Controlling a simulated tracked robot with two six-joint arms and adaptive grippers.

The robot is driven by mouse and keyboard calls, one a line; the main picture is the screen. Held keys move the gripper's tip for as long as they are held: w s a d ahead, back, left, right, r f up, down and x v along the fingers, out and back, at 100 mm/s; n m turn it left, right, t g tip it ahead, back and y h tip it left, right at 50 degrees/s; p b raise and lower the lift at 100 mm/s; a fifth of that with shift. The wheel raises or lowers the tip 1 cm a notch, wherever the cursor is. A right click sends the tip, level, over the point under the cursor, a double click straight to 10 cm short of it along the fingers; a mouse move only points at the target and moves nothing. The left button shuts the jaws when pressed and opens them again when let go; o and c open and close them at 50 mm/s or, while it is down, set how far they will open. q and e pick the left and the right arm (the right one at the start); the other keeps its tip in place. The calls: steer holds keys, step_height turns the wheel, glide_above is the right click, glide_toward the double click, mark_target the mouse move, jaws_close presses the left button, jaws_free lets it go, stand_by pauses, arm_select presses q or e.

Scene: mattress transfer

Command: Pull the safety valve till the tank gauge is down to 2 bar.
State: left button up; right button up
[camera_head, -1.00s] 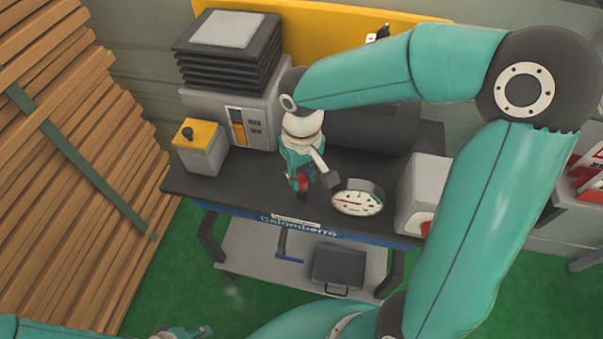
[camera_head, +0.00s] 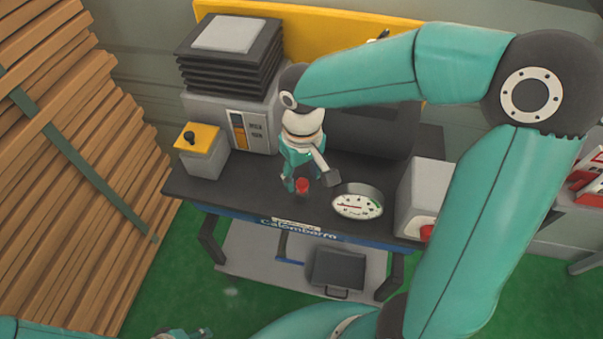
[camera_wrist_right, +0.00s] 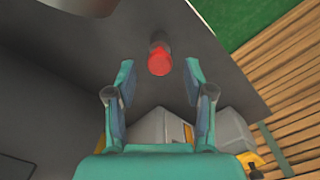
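The safety valve has a red cap (camera_head: 302,186) and stands on the dark bench top. In the right wrist view the red cap (camera_wrist_right: 159,64) lies just beyond the gap between my fingertips, with room on both sides. My right gripper (camera_head: 297,182) is open and points down at the valve; it also shows in the right wrist view (camera_wrist_right: 159,75). The round white tank gauge (camera_head: 357,205) sits right of the valve; its exact reading is too small to tell. My left gripper (camera_head: 182,333) is at the bottom edge, mostly cut off.
The bench (camera_head: 200,188) carries a grey machine (camera_head: 247,125), a yellow-topped box (camera_head: 197,139) and a grey box with a red button (camera_head: 427,190). A dark cylindrical tank (camera_head: 375,133) lies behind my right forearm. Stacked planks (camera_head: 75,200) stand at the left.

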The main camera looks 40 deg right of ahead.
mark_target(302, 182)
step_height(302, 182, up, 12)
stand_by(0.7)
steer(key=shift+f, duration=0.1)
stand_by(0.3)
